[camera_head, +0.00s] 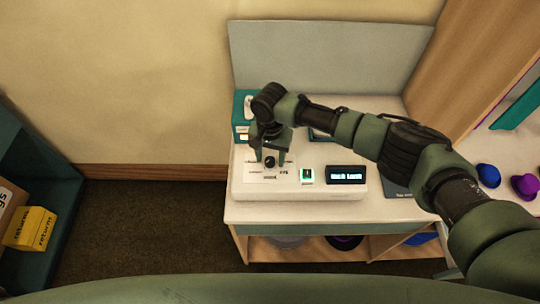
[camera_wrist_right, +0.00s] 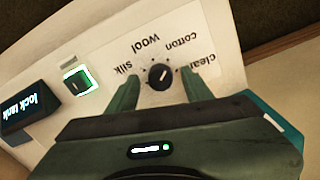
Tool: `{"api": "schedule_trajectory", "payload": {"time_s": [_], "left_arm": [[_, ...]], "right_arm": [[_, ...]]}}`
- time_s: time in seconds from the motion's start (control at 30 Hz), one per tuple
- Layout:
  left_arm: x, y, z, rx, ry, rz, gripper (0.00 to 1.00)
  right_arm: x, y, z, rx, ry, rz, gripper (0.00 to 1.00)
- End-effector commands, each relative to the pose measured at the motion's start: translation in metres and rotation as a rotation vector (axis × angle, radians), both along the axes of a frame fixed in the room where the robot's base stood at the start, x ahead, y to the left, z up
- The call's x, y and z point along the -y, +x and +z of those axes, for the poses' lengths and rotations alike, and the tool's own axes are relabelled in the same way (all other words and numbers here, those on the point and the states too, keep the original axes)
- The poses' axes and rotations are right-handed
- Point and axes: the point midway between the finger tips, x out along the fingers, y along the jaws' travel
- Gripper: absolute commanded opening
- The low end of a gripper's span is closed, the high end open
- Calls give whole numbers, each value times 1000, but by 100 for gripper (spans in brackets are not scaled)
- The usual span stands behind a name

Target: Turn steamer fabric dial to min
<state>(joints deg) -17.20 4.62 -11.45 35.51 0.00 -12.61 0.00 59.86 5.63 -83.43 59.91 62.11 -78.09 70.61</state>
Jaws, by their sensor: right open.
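The fabric dial (camera_head: 270,162) is a small round black knob on the white front panel of the steamer (camera_head: 240,190), which stands on a pale-topped bench. In the wrist view the dial (camera_wrist_right: 160,77) has a light pointer line slanting up and right, roughly toward "cotton". The labels "silk", "wool", "cotton" and a partly hidden "clean…" surround it; I see no "min" label. My right gripper (camera_head: 269,157) is open, with its green fingers on either side of the dial; I cannot tell whether they touch it. My left gripper is not in view.
A lit green switch (camera_head: 307,176) and a display (camera_head: 346,175) reading "lock tank" sit right of the dial. A teal box (camera_head: 241,105) stands behind. Purple and blue hats lie on a shelf at right. A yellow "returns" box (camera_head: 30,229) is at left.

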Motion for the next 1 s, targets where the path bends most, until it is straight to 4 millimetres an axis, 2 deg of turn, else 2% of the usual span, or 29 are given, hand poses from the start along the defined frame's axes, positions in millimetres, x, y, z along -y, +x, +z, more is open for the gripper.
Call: {"api": "schedule_trajectory", "payload": {"time_s": [0.07, 0.23, 0.67, 1.0], "left_arm": [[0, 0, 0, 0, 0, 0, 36], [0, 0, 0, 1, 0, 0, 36], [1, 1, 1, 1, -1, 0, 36], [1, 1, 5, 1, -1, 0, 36]], "right_arm": [[0, 0, 0, 0, 0, 1, 48], [0, 0, 0, 0, 0, 1, 0], [0, -1, 0, -2, 1, 68, 0], [-1, -1, 1, -3, 2, 327, 0]]}}
